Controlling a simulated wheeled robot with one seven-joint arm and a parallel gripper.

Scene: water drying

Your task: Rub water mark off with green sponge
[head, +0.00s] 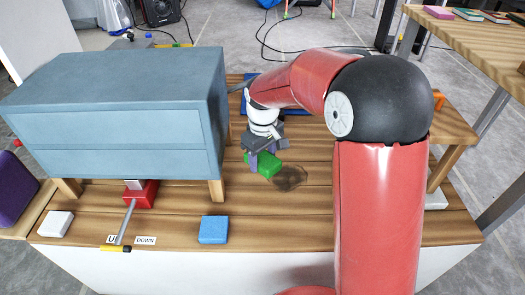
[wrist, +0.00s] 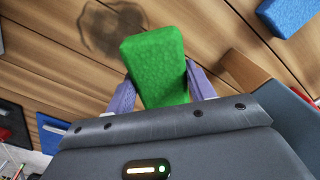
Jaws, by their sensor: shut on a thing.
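The green sponge (head: 268,169) is held between the fingers of my gripper (head: 261,158), just left of the water mark in the head view. In the wrist view the sponge (wrist: 158,66) is gripped on both sides by the purple fingers of my gripper (wrist: 162,90). The water mark (head: 290,177) is a dark round stain on the wooden table. It also shows in the wrist view (wrist: 112,28) beyond the sponge's far left end. I cannot tell if the sponge touches the table.
A blue-grey cabinet (head: 115,110) stands left of my gripper. A blue block (head: 214,229) lies in front. A red block (head: 140,193) with a lever and a white block (head: 56,224) sit at left. The table (head: 185,218) is bare around the stain.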

